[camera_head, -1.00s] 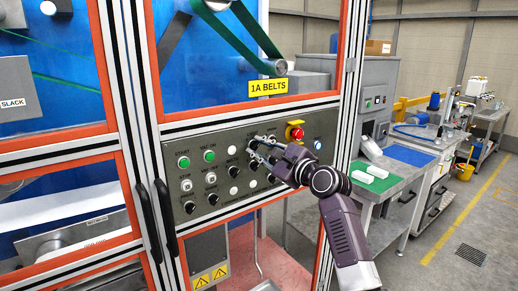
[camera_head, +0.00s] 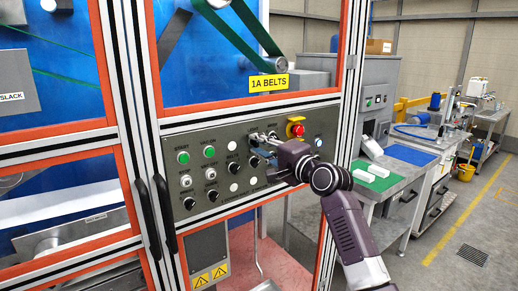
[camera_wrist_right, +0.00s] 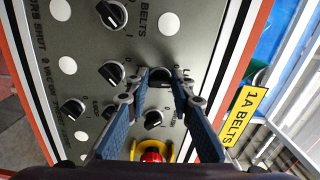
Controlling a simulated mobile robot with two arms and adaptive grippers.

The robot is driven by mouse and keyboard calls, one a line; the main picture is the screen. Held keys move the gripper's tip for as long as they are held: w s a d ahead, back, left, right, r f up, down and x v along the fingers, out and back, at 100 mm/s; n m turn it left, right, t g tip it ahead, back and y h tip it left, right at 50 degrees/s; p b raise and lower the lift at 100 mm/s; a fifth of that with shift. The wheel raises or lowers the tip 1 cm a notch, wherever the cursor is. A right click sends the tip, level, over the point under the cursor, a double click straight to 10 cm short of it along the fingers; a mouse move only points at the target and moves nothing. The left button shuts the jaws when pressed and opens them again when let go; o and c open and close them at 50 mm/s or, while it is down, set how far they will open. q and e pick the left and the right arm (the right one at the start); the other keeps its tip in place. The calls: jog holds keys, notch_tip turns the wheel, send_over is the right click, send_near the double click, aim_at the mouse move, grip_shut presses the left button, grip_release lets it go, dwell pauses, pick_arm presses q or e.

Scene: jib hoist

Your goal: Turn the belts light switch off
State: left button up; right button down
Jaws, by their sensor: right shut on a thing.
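The control panel (camera_head: 222,172) is a grey plate with black rotary switches, round buttons and lamps, below the yellow "1A BELTS" sign (camera_head: 268,83). My right gripper (camera_head: 262,143) is at the panel's upper right part, left of the red emergency stop (camera_head: 297,131). In the right wrist view, my right gripper (camera_wrist_right: 159,88) has its two fingers on either side of a dark rotary switch knob (camera_wrist_right: 160,75) and is shut on it. The label beside this knob is mostly hidden, so I cannot read it fully. The knob's pointer is also hidden. My left gripper is not in view.
Other rotary switches (camera_wrist_right: 112,15) sit close by on the panel. The red emergency stop shows near the gripper in the wrist view (camera_wrist_right: 152,152). A workbench with a green mat (camera_head: 377,182) stands to the right. Grey floor is clear further right.

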jog(key=n, duration=0.1)
jog(key=n+b, duration=0.1)
jog(key=n, duration=0.2)
jog(key=shift+f+b, duration=0.25)
jog(key=shift+b, duration=0.1)
jog(key=shift+d+n+b, duration=0.1)
jog(key=shift+n+b, duration=0.45)
jog(key=shift+n, duration=1.25)
jog(key=c, duration=1.7)
grip_release()
jog(key=v, duration=1.2)
